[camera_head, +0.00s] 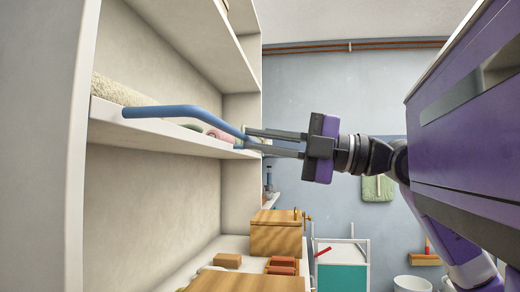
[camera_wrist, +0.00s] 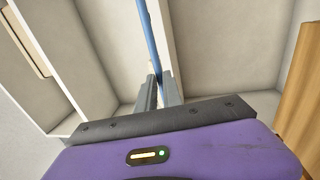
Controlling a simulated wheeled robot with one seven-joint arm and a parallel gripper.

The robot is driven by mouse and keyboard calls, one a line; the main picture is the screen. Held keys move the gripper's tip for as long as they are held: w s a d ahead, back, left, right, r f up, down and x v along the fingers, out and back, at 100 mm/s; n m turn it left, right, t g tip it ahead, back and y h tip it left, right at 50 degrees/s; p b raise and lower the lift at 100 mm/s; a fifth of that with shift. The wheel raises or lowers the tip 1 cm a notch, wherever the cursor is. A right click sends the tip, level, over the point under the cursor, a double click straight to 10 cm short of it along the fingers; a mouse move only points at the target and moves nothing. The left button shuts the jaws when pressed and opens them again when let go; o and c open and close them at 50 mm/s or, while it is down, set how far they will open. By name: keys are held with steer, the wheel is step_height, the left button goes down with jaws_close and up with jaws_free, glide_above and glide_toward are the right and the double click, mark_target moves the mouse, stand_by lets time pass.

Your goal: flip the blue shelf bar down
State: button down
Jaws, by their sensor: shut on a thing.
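The blue shelf bar (camera_head: 176,111) runs along the front of the middle white shelf (camera_head: 150,137) in the head view, a little above the shelf's front edge. Its near end is at the left and its far part slopes down toward my gripper. My gripper (camera_head: 247,140) reaches in from the right, with its two fingers pointing left at the far part of the bar. The fingers are shut on the bar. In the wrist view the bar (camera_wrist: 149,40) runs up from between the fingertips (camera_wrist: 159,80). The exact contact is partly hidden by the fingers.
A cream towel (camera_head: 115,90) and rolled pink and green cloths (camera_head: 219,134) lie on the shelf behind the bar. Below stand a wooden box (camera_head: 276,234) and reddish blocks (camera_head: 283,265). A white and teal cart (camera_head: 341,265) and a white bucket (camera_head: 412,284) stand farther back.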

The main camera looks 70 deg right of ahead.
steer(key=shift+w+f+b, duration=0.15)
steer(key=shift+f+b, duration=0.3)
steer(key=shift+f, duration=0.3)
steer(key=c, duration=1.5)
jaws_free()
steer(key=shift+r, duration=0.1)
steer(key=p+v, duration=0.1)
steer(key=v, duration=0.7)
